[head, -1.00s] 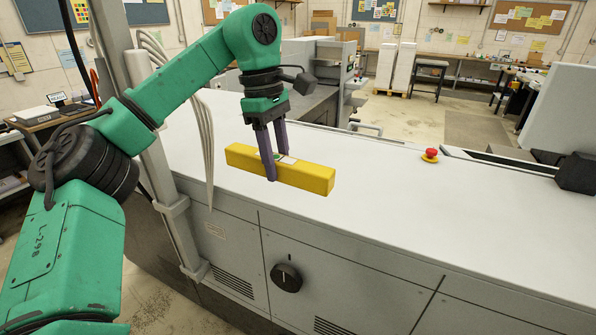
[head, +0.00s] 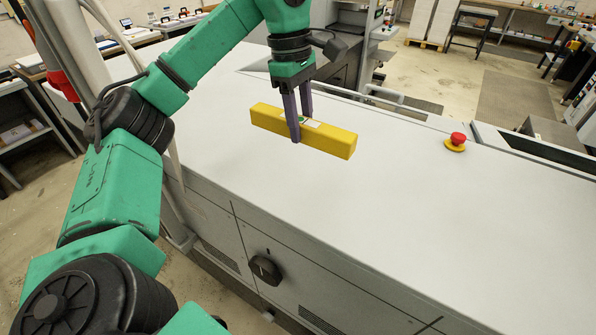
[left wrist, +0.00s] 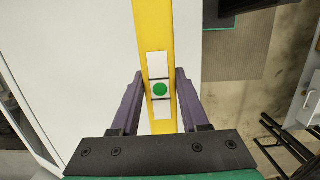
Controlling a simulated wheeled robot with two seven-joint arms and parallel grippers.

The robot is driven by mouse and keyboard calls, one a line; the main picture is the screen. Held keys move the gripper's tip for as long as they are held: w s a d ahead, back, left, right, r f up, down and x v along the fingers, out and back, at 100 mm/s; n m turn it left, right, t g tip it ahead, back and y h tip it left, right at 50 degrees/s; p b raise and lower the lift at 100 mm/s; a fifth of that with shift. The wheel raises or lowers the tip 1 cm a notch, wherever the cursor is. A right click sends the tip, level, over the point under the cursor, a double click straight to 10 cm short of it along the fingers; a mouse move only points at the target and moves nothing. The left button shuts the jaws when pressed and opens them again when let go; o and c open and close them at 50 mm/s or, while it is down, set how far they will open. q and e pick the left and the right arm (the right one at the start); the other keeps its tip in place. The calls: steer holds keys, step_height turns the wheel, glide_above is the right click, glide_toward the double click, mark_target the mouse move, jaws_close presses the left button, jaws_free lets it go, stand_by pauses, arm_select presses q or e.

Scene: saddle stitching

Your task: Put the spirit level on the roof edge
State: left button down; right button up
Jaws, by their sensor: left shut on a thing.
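The spirit level is a yellow bar (head: 325,138) with a white label and a green round mark. My left gripper (head: 299,128) is shut on it near its middle, with one purple finger on each side. In the left wrist view the spirit level (left wrist: 154,30) runs between the fingers (left wrist: 160,98), and its green mark faces the camera. The level lies over the white top (head: 430,215) of a large machine, the only surface near it; whether it touches that top or hangs just above it I cannot tell. My right gripper is not in view.
A red emergency button (head: 457,140) on a yellow base stands on the white top to the right. A black knob (head: 264,270) is on the front panel. A grey post (head: 75,40) rises at the left. The white top is clear toward the front right.

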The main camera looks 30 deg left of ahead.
arm_select(q)
steer(key=f, duration=0.3)
steer(key=shift+w+f, duration=0.25)
steer(key=shift+f, duration=0.1)
glide_above(305, 186)
steer(key=f, duration=0.4)
steer(key=shift+w+a+f, duration=0.25)
steer(key=shift+w+f, duration=0.15)
steer(key=f, duration=0.1)
steer(key=s+f+b, duration=0.1)
steer(key=f, duration=0.1)
steer(key=shift+f, duration=0.15)
step_height(305, 186, down, 2)
steer(key=shift+w+a+f+p, duration=0.1)
steer(key=shift+w+f+p, duration=0.1)
steer(key=shift+p, duration=0.45)
steer(key=shift+f, duration=0.2)
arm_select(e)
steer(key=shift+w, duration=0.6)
arm_select(q)
steer(key=shift+c, duration=2)
jaws_free()
